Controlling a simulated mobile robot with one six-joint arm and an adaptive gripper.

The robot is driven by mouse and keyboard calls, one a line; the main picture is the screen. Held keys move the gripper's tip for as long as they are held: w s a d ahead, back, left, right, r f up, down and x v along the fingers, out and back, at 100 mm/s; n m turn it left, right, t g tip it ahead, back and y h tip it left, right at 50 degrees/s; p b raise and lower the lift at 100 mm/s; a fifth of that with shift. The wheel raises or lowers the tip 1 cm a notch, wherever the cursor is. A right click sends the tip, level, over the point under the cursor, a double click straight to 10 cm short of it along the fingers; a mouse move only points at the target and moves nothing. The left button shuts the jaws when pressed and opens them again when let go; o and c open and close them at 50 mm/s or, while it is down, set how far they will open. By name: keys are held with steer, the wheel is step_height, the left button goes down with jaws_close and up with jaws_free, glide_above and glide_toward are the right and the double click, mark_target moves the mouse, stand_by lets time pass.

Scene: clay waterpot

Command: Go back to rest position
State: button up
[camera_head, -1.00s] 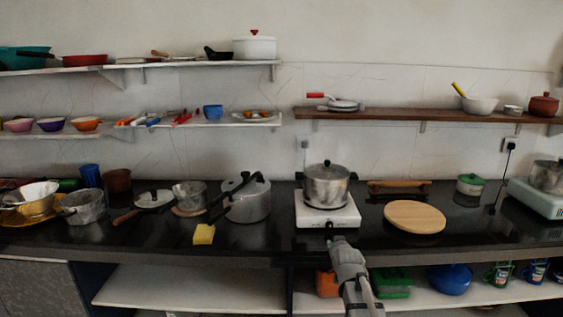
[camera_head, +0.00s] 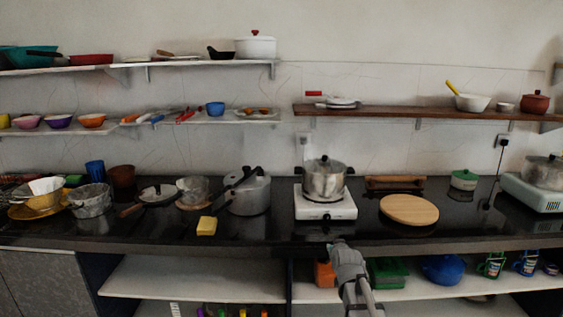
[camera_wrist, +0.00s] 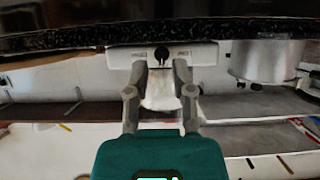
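My gripper (camera_head: 335,246) is in the head view at the counter's front edge, low in front of the white stove (camera_head: 325,212). A silver lidded pot (camera_head: 325,182) stands on the stove. In the wrist view, which looks upside down, my gripper (camera_wrist: 159,66) has its two fingers apart with nothing between them. The stove's front panel (camera_wrist: 205,55) and its dark knob (camera_wrist: 161,56) show beyond the fingertips. The fingers look apart from the knob, though the exact distance cannot be told.
The black counter (camera_head: 285,228) holds a big pot (camera_head: 249,197), a yellow sponge (camera_head: 207,226), a round wooden board (camera_head: 409,210) and a green-lidded pot (camera_head: 464,180). Open shelving (camera_head: 190,279) lies below the counter. An orange object (camera_head: 324,275) is beside my arm there.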

steer(key=s+f+g, duration=0.4)
steer(key=s, duration=0.5)
steer(key=s+f+g, duration=0.3)
steer(key=s+g, duration=0.2)
steer(key=s, duration=0.5)
steer(key=s+f+g, duration=0.4)
steer(key=s, duration=0.5)
step_height(320, 180, up, 20)
steer(key=p, duration=1.9)
steer(key=shift+a, duration=0.4)
